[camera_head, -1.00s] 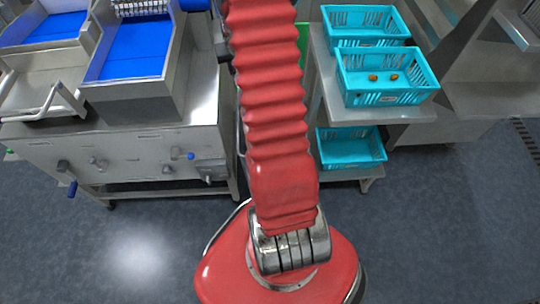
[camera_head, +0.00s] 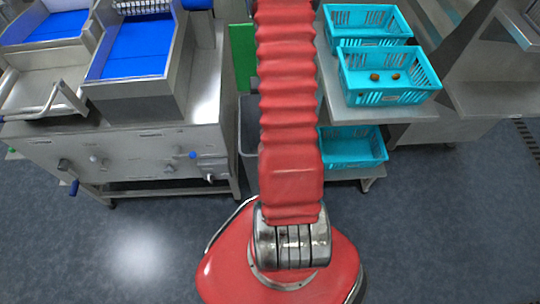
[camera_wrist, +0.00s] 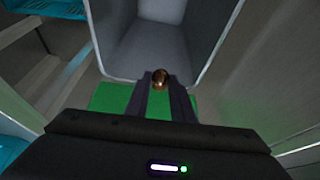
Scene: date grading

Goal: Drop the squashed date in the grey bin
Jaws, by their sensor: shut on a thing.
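My gripper (camera_wrist: 160,87) is shut on a small shiny brown date (camera_wrist: 160,76), held between the fingertips in the wrist view. Whether it is squashed is too small to tell. The grey bin (camera_wrist: 128,50) stands open just ahead of the fingertips, its near rim close to the date. The date appears in front of the bin's opening; its height above the rim is hard to tell. In the head view, part of the grey bin (camera_head: 247,135) shows left of my red arm. The arm hides the rest, and my gripper is out of sight there.
A teal crate (camera_head: 390,98) holding two brown dates stands on a metal shelf to the right, with another teal crate (camera_head: 350,160) below. A metal machine with a blue belt (camera_head: 135,55) stands left. A green surface (camera_wrist: 115,97) lies near the bin. Front floor is clear.

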